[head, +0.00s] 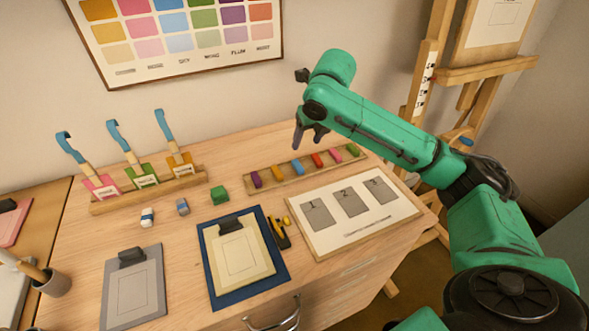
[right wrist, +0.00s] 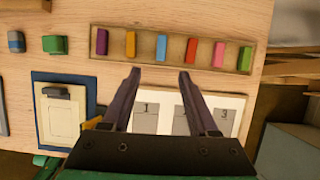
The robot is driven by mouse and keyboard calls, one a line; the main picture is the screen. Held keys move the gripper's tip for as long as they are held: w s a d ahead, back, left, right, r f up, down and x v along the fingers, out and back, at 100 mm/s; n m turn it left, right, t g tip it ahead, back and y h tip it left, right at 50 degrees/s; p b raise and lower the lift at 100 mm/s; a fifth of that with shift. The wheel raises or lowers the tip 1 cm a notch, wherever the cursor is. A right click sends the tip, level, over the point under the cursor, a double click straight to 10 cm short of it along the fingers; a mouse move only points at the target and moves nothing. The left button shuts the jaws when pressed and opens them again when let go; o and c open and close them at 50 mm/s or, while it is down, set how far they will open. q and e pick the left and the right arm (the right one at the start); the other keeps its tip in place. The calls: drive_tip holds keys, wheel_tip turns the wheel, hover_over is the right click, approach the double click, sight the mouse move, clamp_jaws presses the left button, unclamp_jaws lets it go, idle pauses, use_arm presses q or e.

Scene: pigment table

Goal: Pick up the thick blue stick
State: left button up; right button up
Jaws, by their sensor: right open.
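The thick blue stick (head: 297,167) lies in a slot of the long wooden tray (head: 334,164), between an orange stick (head: 277,174) and a red stick (head: 316,160). In the right wrist view the blue stick (right wrist: 162,47) shows just beyond the gap between my fingertips. My right gripper (head: 308,138) is open and empty, raised above the tray area. Its two fingers also show spread in the right wrist view (right wrist: 159,74), apart from the stick. My left gripper is not in view.
A numbered board (head: 390,225) lies in front of the tray. A blue clipboard (head: 270,292), a green block (head: 219,194) and smaller blocks lie to the left. A wooden rack (head: 105,206) holds labelled tools. An easel (head: 490,70) stands at right.

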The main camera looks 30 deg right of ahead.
sight(298, 165)
drive_tip(key=p+x, duration=0.2)
drive_tip(key=x, duration=1.1)
drive_tip(key=shift+d, duration=0.15)
drive_tip(key=shift+w+f, duration=0.25)
drive_tip(key=shift+f, duration=0.15)
clamp_jaws()
